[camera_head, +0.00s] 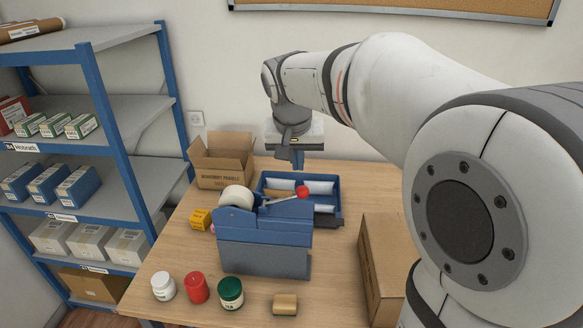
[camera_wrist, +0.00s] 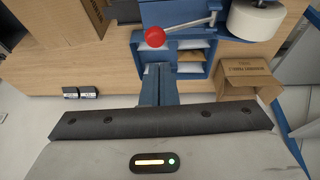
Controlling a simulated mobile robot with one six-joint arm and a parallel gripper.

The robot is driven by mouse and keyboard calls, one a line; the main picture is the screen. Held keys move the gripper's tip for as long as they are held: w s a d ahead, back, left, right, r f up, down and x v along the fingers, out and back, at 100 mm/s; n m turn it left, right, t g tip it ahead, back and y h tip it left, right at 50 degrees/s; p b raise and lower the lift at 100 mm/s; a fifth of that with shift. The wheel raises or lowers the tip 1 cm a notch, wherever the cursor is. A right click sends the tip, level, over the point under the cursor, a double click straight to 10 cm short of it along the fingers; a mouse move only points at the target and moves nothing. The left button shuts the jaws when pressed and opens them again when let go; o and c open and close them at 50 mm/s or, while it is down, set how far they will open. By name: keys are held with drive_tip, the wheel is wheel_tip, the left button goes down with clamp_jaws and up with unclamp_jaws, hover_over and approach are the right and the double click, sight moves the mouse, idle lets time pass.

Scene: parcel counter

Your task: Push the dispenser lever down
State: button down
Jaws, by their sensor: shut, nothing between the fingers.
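The dispenser (camera_head: 263,247) is a blue and grey box on the wooden table, with a white roll (camera_head: 237,197) at its top left. Its lever is a thin metal arm ending in a red ball knob (camera_head: 303,191), raised at the dispenser's upper right. In the wrist view the red knob (camera_wrist: 155,37) and lever arm (camera_wrist: 193,25) show near the top, with the white roll (camera_wrist: 254,20) to the right. My gripper (camera_head: 297,165) is shut and empty, pointing down above and behind the knob, apart from it. Its closed fingers also show in the wrist view (camera_wrist: 159,72).
A blue tray (camera_head: 338,220) with white packets lies behind the dispenser. An open cardboard box (camera_head: 224,165) stands at back left, another carton (camera_head: 380,265) at right. Jars (camera_head: 197,288) and a small tan block (camera_head: 285,304) line the front. A shelf rack (camera_head: 95,90) stands left.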

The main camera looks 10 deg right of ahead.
sight(303, 187)
drive_tip(key=x, duration=0.3)
drive_tip(key=s+p+x, duration=0.1)
drive_tip(key=x, duration=0.1)
drive_tip(key=shift+w+d+f, duration=0.1)
drive_tip(key=shift+f, duration=0.35)
drive_tip(key=shift+d, duration=0.1)
